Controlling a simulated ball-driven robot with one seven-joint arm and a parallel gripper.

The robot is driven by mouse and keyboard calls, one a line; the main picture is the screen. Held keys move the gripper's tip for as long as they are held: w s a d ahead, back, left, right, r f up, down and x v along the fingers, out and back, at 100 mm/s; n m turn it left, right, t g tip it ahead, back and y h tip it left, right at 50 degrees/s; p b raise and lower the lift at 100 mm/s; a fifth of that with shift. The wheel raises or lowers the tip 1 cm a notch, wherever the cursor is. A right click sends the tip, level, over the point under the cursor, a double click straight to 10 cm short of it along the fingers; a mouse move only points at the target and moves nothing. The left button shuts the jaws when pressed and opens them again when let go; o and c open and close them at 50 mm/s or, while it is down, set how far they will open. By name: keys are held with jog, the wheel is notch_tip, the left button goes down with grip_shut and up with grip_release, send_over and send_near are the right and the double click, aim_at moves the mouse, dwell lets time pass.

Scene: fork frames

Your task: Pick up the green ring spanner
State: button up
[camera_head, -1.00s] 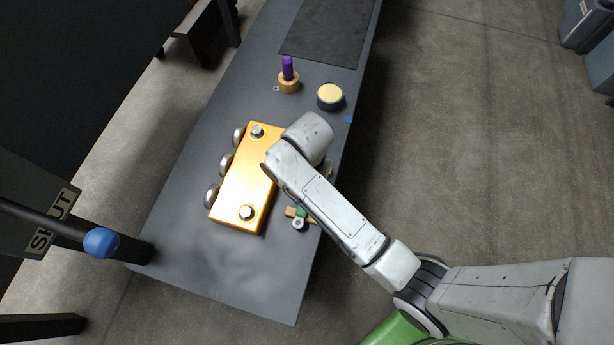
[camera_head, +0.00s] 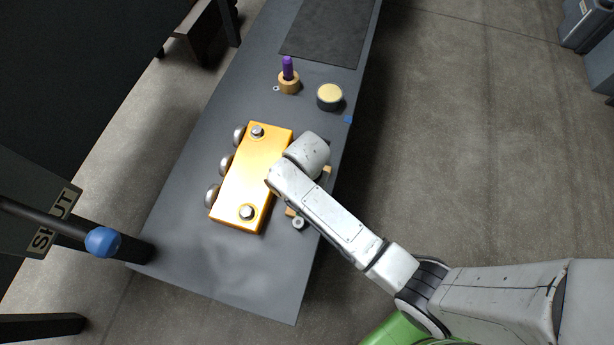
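The ring end of a spanner (camera_head: 298,223) shows at the right side of the grey table, beside a small tan wooden piece (camera_head: 290,212). The rest of the spanner is hidden under my arm, so I cannot see its green part now. My wrist is above the table, just right of the orange block. My gripper's fingers are hidden beneath the wrist, so I cannot see what they do or how far they are from the spanner.
An orange block (camera_head: 252,180) with bolts on top and several silver domes along its left side lies left of my wrist. A purple-handled item in a wooden holder (camera_head: 288,82) and a yellow-topped round tin (camera_head: 330,96) stand farther back. The near table end (camera_head: 235,275) is clear.

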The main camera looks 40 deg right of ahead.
grip_shut()
dwell(0.5)
jog(key=shift+r, duration=0.45)
notch_tip(320, 180, up, 2)
jog(key=shift+w+r, duration=0.1)
jog(key=shift+r, duration=0.15)
jog(key=s+a+r, duration=0.6)
jog(key=s+r, duration=0.3)
jog(key=s, duration=0.3)
jog(key=shift+s+a+r, duration=0.2)
jog(key=shift+a+r, duration=0.15)
jog(key=shift+a, duration=0.05)
